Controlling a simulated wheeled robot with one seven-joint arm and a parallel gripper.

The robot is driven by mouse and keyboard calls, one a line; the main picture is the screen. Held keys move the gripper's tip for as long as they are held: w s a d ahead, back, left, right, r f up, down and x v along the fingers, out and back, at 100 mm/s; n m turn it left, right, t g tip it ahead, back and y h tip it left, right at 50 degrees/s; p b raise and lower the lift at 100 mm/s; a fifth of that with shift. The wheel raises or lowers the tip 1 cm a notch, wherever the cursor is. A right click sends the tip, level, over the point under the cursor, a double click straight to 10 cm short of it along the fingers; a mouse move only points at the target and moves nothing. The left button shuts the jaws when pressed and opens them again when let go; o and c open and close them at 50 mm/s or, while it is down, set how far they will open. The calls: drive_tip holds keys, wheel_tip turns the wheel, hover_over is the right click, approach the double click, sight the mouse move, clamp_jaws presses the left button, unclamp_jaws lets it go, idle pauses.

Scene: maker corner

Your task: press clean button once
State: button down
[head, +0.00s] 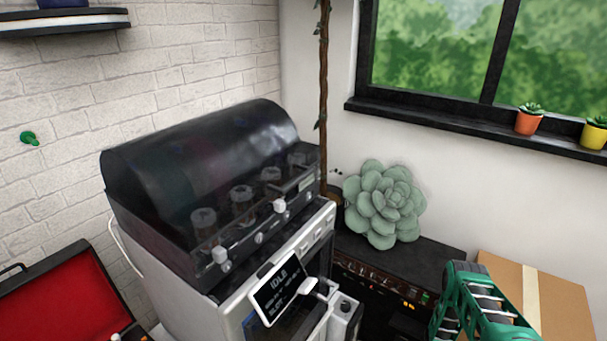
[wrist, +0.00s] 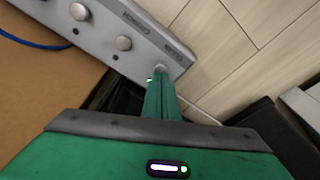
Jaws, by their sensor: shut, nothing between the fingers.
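In the wrist view a grey panel (wrist: 120,42) runs across the top left with round buttons or knobs and small labels that I cannot read surely. One round button (wrist: 123,43) is in plain sight, and another (wrist: 79,11) lies further left. My gripper (wrist: 160,72) is shut and empty, its green fingers pointing at the panel's right end. The tips overlap a pale round spot there, and I cannot tell whether they touch it. In the head view green parts of my arm show at the lower right; the fingertips are not clear.
A printer (head: 200,170) with a dark hood and a screen reading IDLE (head: 283,290) stands centre left. A black unit (head: 380,285) with lit controls and a succulent (head: 384,205) is beside it. A cardboard box (head: 560,300) lies at the right. A red-lined case (head: 45,300) is at the left.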

drive_tip(key=shift+r, duration=2.75)
